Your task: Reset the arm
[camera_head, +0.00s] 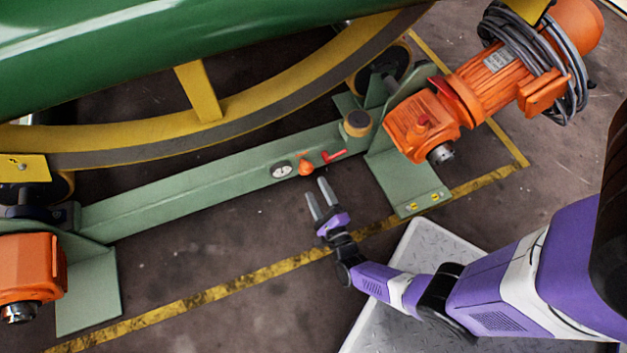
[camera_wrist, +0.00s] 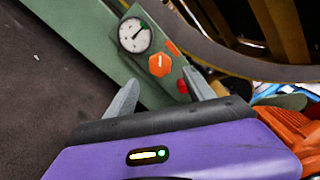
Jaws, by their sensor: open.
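My purple arm reaches in from the right in the head view. My gripper (camera_head: 321,199) is open and empty, with its two grey fingers apart and pointing at the green beam. It is just short of an orange knob (camera_head: 306,168), a round gauge (camera_head: 281,170) and a red lever (camera_head: 334,156) on the beam. In the wrist view, the gauge (camera_wrist: 134,34) and the orange knob (camera_wrist: 159,65) are beyond the fingers of my gripper (camera_wrist: 160,95). Nothing is seen between the fingers.
The green beam (camera_head: 200,190) runs across below a large yellow ring (camera_head: 250,105). An orange motor (camera_head: 490,80) with coiled grey cable stands at the upper right. A yellow floor line (camera_head: 230,283) crosses the dark floor. Open floor (camera_head: 250,320) lies at the lower middle.

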